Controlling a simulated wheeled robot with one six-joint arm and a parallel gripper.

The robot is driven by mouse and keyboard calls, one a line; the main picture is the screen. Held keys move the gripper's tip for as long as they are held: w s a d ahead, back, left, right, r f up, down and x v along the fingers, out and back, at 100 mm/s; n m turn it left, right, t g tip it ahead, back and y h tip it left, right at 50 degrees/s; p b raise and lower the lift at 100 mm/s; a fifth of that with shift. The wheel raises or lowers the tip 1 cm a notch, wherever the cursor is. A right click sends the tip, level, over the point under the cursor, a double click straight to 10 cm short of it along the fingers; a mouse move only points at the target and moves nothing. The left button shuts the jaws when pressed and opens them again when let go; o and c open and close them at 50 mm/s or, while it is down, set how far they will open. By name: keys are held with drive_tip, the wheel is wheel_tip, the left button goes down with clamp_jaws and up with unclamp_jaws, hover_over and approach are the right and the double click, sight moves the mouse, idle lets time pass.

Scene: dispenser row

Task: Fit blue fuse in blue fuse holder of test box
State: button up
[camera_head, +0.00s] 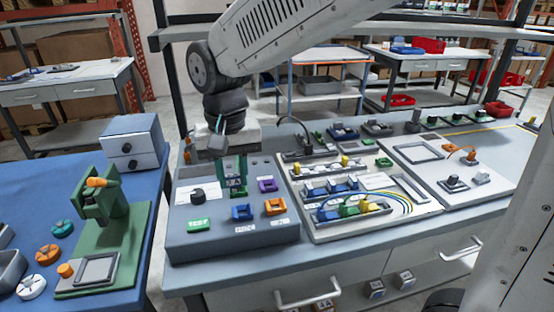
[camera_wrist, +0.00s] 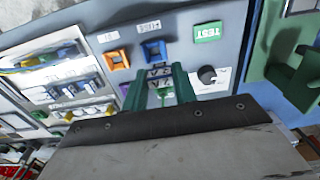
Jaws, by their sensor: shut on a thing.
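The grey test box (camera_head: 230,240) stands at the left of the bench. Its blue fuse holder (camera_head: 243,212) is near the front, left of the orange holder (camera_head: 274,206). The blue holder also shows in the wrist view (camera_wrist: 153,50), just beyond the fingertips, and looks open in its middle. My gripper (camera_head: 236,178) is over the box, behind the blue holder. In the wrist view its green fingers (camera_wrist: 160,82) are shut on a small part. That part is mostly hidden; I cannot tell its colour or confirm that it is the blue fuse. A green holder shows below the fingers.
A purple holder (camera_head: 267,185), a black knob (camera_head: 198,195) and a green TEST button (camera_head: 199,225) sit on the box. To its right, a tray (camera_head: 315,232) holds coloured parts and wires. A green press (camera_head: 100,205) stands on the blue table at left.

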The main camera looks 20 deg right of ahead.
sight(240, 185)
drive_tip(key=shift+w+d+f, duration=0.1)
drive_tip(key=shift+d+f, duration=0.05)
drive_tip(key=shift+d, duration=0.2)
drive_tip(key=shift+d+f, duration=0.15)
drive_tip(key=shift+f, duration=2)
drive_tip(key=shift+f, duration=0.25)
drive_tip(key=shift+f, duration=0.45)
drive_tip(key=shift+f, duration=0.5)
drive_tip(key=o, duration=1.3)
